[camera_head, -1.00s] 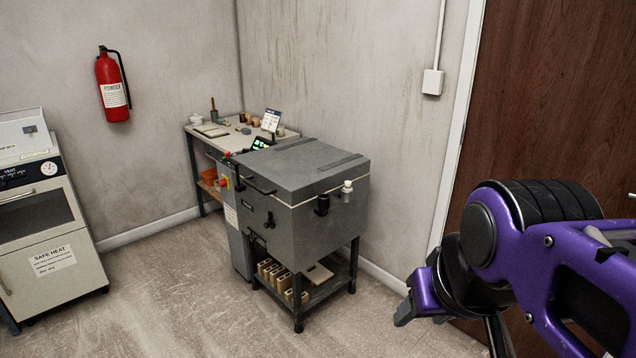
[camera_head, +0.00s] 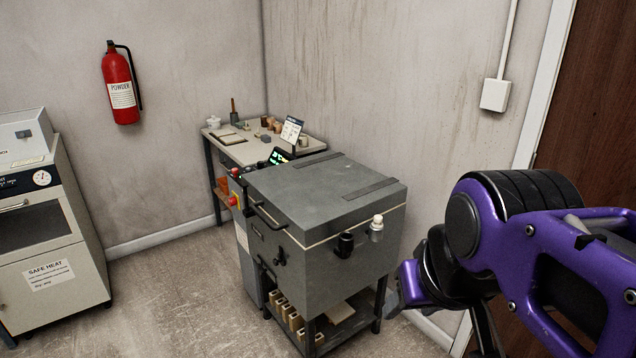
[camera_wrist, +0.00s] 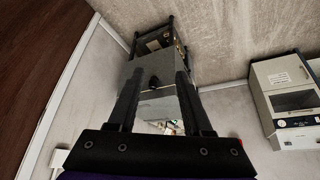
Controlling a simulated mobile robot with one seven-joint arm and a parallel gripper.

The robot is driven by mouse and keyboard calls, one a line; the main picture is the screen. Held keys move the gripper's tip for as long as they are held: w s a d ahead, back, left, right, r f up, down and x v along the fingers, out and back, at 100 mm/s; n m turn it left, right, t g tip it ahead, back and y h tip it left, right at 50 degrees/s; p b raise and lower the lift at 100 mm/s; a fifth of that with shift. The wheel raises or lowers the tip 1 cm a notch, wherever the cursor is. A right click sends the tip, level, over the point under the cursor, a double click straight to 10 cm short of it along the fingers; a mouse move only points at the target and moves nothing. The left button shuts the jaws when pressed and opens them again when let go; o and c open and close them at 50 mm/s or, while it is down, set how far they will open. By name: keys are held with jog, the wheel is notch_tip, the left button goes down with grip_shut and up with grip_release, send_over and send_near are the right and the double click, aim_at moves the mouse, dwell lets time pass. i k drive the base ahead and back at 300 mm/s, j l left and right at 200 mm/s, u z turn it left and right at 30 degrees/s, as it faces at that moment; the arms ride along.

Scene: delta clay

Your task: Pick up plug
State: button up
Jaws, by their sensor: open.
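The grey kiln (camera_head: 325,195) stands right of centre in the head view. A small pale stopper-like piece (camera_head: 376,229), which looks like the plug, is on its right-hand side near the lid seam. A black cylindrical fitting (camera_head: 345,245) sits just left of it. In the wrist view the kiln lies beyond my gripper (camera_wrist: 159,78), whose two dark fingers are apart with nothing held between them. A dark fitting (camera_wrist: 154,82) shows on the kiln there; I cannot make out the pale piece. In the head view my purple arm is at the right, apart from the kiln.
A worktable (camera_head: 228,150) with small items stands behind the kiln. Several pale blocks (camera_head: 296,322) sit on the shelf below it. A cream cabinet (camera_head: 45,225) is at the left and a fire extinguisher (camera_head: 119,85) hangs on the wall. The floor between is clear.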

aim_at(378, 224)
jog(key=i+l+u, duration=0.15)
jog(key=i, duration=0.3)
jog(key=i+l+u, duration=0.1)
jog(key=i+l, duration=0.25)
jog(key=i, duration=0.15)
